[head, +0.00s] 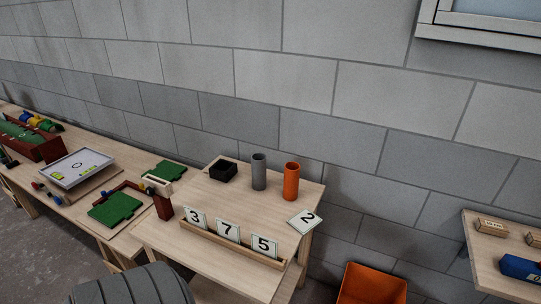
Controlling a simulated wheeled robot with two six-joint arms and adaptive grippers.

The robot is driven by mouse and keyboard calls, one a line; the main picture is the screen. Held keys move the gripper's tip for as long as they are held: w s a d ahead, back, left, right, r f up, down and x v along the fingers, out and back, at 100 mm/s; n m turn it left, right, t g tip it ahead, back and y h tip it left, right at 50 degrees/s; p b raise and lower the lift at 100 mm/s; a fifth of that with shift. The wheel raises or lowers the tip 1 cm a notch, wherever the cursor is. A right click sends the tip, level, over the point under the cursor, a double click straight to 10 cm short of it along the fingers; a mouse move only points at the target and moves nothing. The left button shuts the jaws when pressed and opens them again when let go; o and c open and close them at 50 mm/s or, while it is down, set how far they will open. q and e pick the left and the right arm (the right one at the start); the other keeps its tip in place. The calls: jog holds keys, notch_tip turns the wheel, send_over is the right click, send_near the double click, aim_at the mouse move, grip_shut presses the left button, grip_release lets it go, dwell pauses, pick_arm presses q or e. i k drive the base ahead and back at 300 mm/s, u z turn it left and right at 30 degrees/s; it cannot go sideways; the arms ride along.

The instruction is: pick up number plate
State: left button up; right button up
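A white number plate with a 2 (304,222) lies tilted at the right side of the near wooden table, behind the right end of the wooden rack (222,246). Three more plates stand in the rack: the 3 plate (195,218), the 7 plate (228,231) and the 5 plate (264,246). Neither of my grippers shows in the head view.
A black box (223,171), grey cylinder (259,172) and orange cylinder (291,182) stand behind the rack. An orange bin (371,284) is right of the table. Green pieces (113,210) and a white tray (76,168) are left. A grey block wall is behind.

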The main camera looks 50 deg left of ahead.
aim_at(304, 221)
jog(key=z, duration=0.75)
jog(key=k, duration=0.1)
jog(key=u, duration=1.45)
